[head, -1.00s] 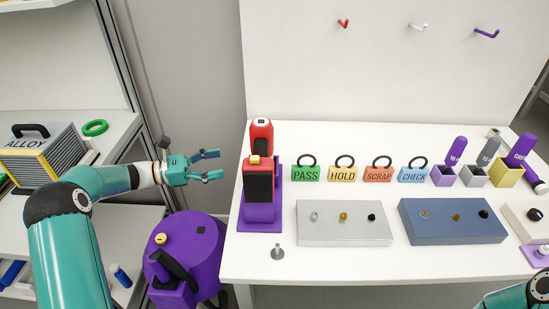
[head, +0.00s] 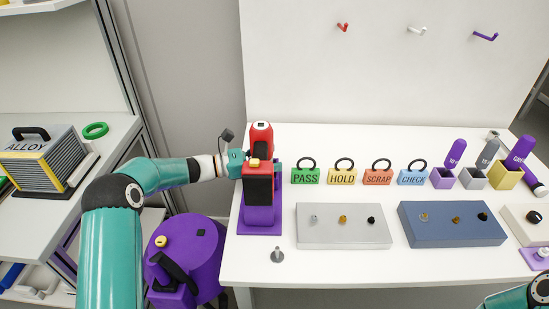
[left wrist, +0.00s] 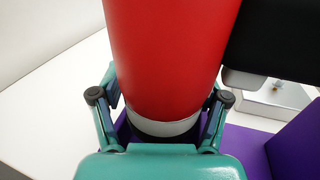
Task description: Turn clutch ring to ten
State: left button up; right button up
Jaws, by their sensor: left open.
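A red and black driver (head: 262,137) stands upright in a purple stand (head: 260,222) at the left end of the white table. In the left wrist view its red barrel (left wrist: 172,55) has a pale grey band (left wrist: 165,127) at its lower end, perhaps the clutch ring; no numbers or mark are readable on it. My left gripper (head: 240,162) is at the driver's left side, its fingertips hidden behind it. In the left wrist view the open left gripper (left wrist: 160,112) has one finger on each side of the barrel; contact cannot be told. My right gripper is out of view.
PASS (head: 305,176), HOLD, SCRAP and CHECK tags stand in a row to the right. A grey block (head: 343,237) and a blue block (head: 440,235) with knobs lie in front of them. A small metal piece (head: 277,255) lies before the stand. A purple drum (head: 205,245) is left of the table.

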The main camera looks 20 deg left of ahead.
pick_arm(q)
jog(key=c, duration=1)
jog(key=shift+c, duration=0.2)
jog(key=shift+f, duration=0.1)
jog(key=shift+c, duration=0.2)
dwell(0.5)
jog(key=o, duration=1)
jog(key=shift+o, duration=0.4)
jog(key=v, duration=1.2)
jog(key=shift+c, duration=0.2)
